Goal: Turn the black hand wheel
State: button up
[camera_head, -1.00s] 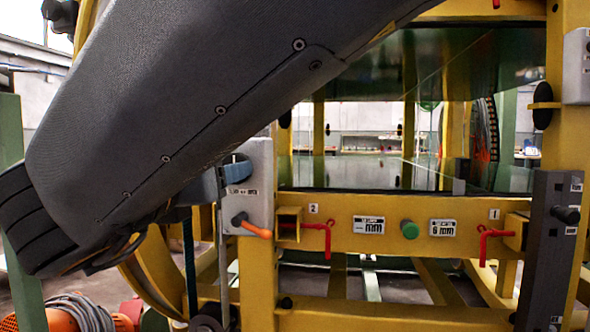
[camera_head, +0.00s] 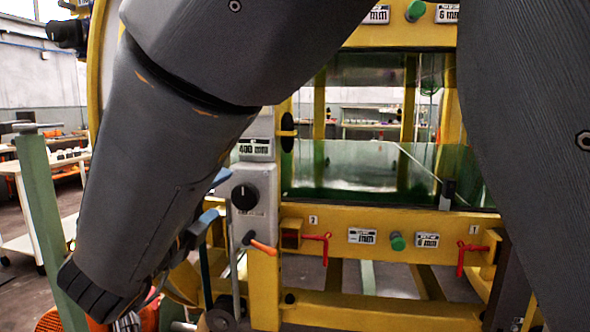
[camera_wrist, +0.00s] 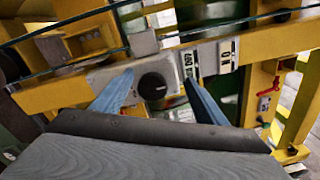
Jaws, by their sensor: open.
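The black hand wheel (camera_head: 244,197) is a round knob on the face of a grey box (camera_head: 262,222) on the yellow frame. In the wrist view the black hand wheel (camera_wrist: 152,87) shows between the two blue fingers of my gripper (camera_wrist: 158,78). The fingers are open and spread to either side of it. I cannot tell how deep they reach or whether they touch it. In the head view only parts of my blue fingers (camera_head: 213,199) show, just left of the wheel, and my arm hides the rest of the gripper.
An orange-tipped lever (camera_head: 262,247) sticks out below the wheel. A red handle (camera_head: 325,246) and a green button (camera_head: 397,241) sit on the yellow crossbeam to the right. A green post (camera_head: 45,205) stands at left. Thin rods hang near my gripper.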

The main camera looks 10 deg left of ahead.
aim_at(243, 198)
jog(key=w+d+n+p, duration=0.1)
jog(key=w+n+p, duration=0.1)
jog(key=n+p, duration=0.5)
jog(key=w+d+f+n+p, duration=0.1)
jog(key=w+n+p, duration=0.1)
jog(key=n+p, duration=0.5)
jog(key=w+d+f+n+p, duration=0.1)
jog(key=w+d+n+p, duration=0.1)
jog(key=n+p, duration=0.5)
jog(key=shift+w+y+p, duration=0.25)
jog(key=shift+y+p, duration=0.15)
jog(key=shift+p, duration=2.6)
jog(key=c, duration=1.1)
